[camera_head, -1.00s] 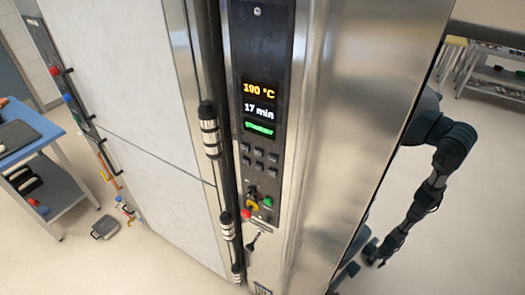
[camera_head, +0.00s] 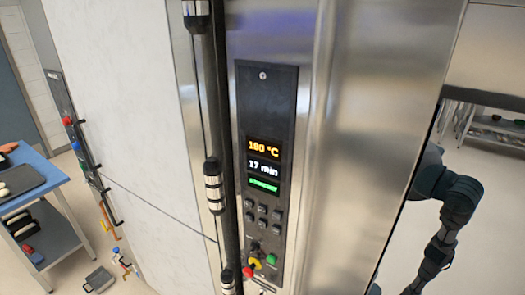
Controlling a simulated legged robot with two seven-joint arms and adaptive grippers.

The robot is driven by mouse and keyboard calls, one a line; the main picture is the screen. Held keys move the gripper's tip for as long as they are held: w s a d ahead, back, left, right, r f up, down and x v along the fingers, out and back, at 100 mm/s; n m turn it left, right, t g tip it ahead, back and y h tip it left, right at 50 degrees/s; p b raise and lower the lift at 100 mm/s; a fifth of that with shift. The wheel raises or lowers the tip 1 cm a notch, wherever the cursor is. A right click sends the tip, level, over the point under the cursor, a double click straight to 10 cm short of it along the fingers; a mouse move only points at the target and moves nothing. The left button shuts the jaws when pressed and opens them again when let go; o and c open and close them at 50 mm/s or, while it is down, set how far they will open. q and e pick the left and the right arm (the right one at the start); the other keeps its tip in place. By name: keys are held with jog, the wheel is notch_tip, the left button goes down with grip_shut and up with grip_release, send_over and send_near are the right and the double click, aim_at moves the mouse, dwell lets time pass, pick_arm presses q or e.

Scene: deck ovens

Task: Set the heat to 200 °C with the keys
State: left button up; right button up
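The dark control panel (camera_head: 265,100) stands upright on the steel oven front in the middle of the view. Its display (camera_head: 263,150) shows an orange temperature line that looks like 190 °C, though the middle digit is blurred. Below it are a white "17 min" line and a green line too small to read. Several small dark keys (camera_head: 262,208) sit in two rows under the display. No gripper touches the panel. My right arm hangs at the right, beyond the steel side, and its gripper is cut off by the lower edge. My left gripper is out of view.
A vertical bar with metal-banded fittings (camera_head: 213,185) runs close beside the panel's left. Below the keys are a yellow-ringed knob (camera_head: 255,264), a green button (camera_head: 271,259) and a red button (camera_head: 248,272). A blue-topped table (camera_head: 50,172) with trays stands far left.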

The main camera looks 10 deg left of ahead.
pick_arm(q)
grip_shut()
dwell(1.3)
